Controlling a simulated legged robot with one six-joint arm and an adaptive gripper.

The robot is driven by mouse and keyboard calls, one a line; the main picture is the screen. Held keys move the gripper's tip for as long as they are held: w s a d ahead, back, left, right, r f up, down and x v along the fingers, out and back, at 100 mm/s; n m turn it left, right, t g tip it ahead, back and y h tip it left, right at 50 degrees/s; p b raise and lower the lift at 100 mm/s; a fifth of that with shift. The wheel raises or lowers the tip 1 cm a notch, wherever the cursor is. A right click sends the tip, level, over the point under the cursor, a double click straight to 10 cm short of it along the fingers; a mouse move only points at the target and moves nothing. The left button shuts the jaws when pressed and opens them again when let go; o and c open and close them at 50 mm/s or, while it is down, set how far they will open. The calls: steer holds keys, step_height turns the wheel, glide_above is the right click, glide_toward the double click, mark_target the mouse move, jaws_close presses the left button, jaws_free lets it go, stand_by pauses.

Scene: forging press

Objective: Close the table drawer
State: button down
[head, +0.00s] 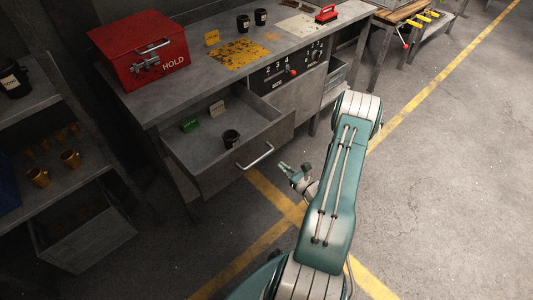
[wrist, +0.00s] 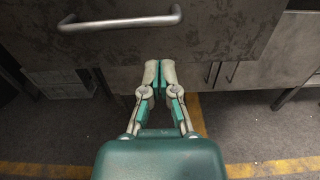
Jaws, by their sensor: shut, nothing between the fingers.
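The table drawer (head: 219,170) is pulled out from the grey metal table, toward the lower right in the head view. The handle also shows in the wrist view (wrist: 120,22), above and left of my gripper (wrist: 159,65). My gripper is shut and empty, its fingertips together below the handle and apart from it in the picture. In the head view my gripper (head: 283,167) is just right of the handle.
A red HOLD box (head: 139,48), dark mugs and a yellow plate (head: 239,54) are on the tabletop. A control panel (head: 287,69) with a red-tipped lever is right of the drawer. Shelves with mugs (head: 70,158) stand left. The floor on the right is open.

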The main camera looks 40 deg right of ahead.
mark_target(260, 150)
steer(key=w, duration=0.5)
steer(key=w+a, duration=0.1)
steer(key=w, duration=0.2)
steer(key=shift+w+r, duration=0.1)
steer(key=shift+w, duration=0.05)
steer(key=shift+w+d, duration=0.2)
steer(key=shift+w, duration=0.1)
steer(key=shift+a, duration=0.3)
